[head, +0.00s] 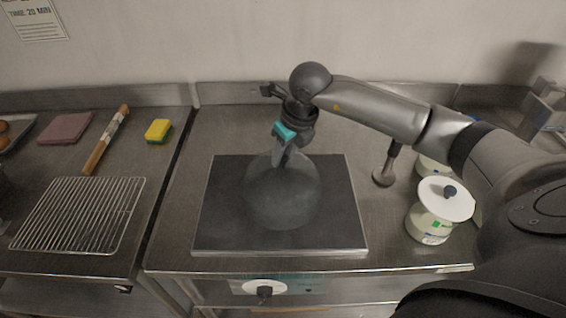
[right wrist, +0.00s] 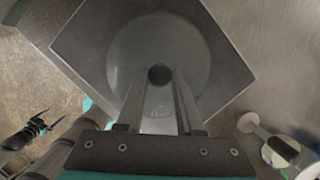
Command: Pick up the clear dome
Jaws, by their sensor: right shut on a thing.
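The clear dome (head: 282,200) is a see-through rounded cover over the dark square slab (head: 340,215) on the middle counter. In the right wrist view the dome (right wrist: 190,45) shows from above as a pale disc with a dark round knob (right wrist: 159,74) at its middle. My right gripper (head: 281,160) points down at the dome's top, and its fingers are shut on the knob. Whether the dome's rim touches the slab or hangs just above it, I cannot tell.
A lidded white canister (head: 432,222) stands to the right, with another behind it and a small metal tool (head: 386,168) beside them. On the left counter lie a wire rack (head: 80,213), a rolling pin (head: 105,142) and a yellow-green sponge (head: 158,130). The wall is behind.

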